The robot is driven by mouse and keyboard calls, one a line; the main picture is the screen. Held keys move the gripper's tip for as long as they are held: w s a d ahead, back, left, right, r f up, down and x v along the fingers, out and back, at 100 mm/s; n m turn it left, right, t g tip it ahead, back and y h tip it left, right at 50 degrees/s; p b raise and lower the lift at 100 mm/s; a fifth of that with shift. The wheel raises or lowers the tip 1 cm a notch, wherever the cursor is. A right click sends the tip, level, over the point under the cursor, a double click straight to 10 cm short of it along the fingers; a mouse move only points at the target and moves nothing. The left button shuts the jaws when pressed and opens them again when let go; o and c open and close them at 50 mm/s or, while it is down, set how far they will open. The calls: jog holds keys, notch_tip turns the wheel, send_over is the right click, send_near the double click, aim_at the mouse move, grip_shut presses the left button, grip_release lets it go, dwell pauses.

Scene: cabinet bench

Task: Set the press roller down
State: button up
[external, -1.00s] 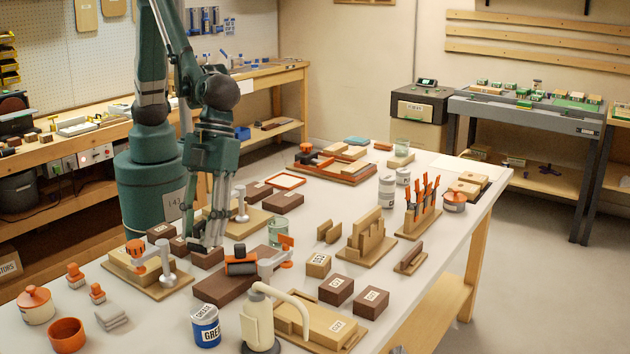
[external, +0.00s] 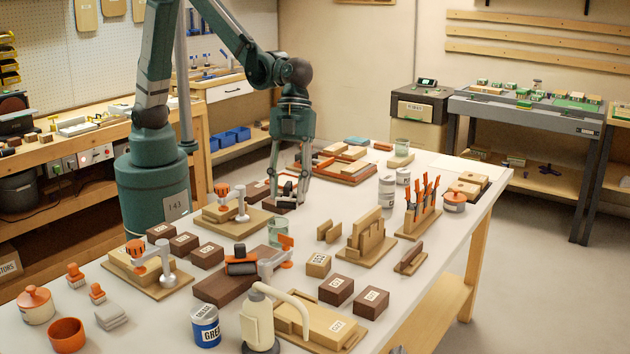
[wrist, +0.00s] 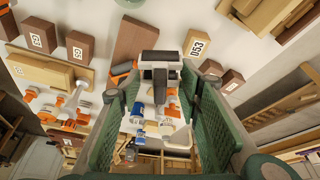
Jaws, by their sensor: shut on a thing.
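My gripper (external: 290,197) points down over the far-middle part of the bench. In the wrist view its green fingers (wrist: 160,82) close on the press roller (wrist: 163,58), which has a dark cylinder and a grey frame. The cylinder lies crosswise beyond the fingertips. In the external view the roller is small and mostly hidden by the fingers, among brown blocks. I cannot tell whether it touches the bench top.
An orange-edged tray (external: 335,172) lies behind my gripper. A clear glass (external: 276,232) and a clamp stand on a wooden base (external: 238,221) are in front. A slotted wooden rack (external: 366,240) stands to the right. Bare bench top (external: 345,205) shows right of my gripper.

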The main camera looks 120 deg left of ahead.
jog(key=s+a+n+b, duration=0.1)
jog(key=s+a, duration=0.2)
jog(key=a, duration=0.9)
jog(key=s+a+n, duration=0.1)
jog(key=s+a, duration=0.2)
jog(key=a, duration=0.8)
jog(key=s+a+n+t+b, duration=0.1)
jog(key=s+a, duration=0.6)
jog(key=a, duration=0.2)
jog(key=s+a+n+b, duration=0.1)
jog(key=s+a, duration=0.6)
jog(key=a, duration=0.3)
jog(key=shift+y, duration=0.4)
jog(key=f, duration=0.5)
jog(key=shift+w+d+f, duration=0.15)
jog(key=shift+w+f, duration=0.15)
jog(key=shift+f, duration=0.05)
jog(key=shift+f+b, duration=0.7)
jog(key=shift+f, duration=2.4)
jog(key=shift+f+b, duration=0.6)
jog(key=shift+f, duration=1.25)
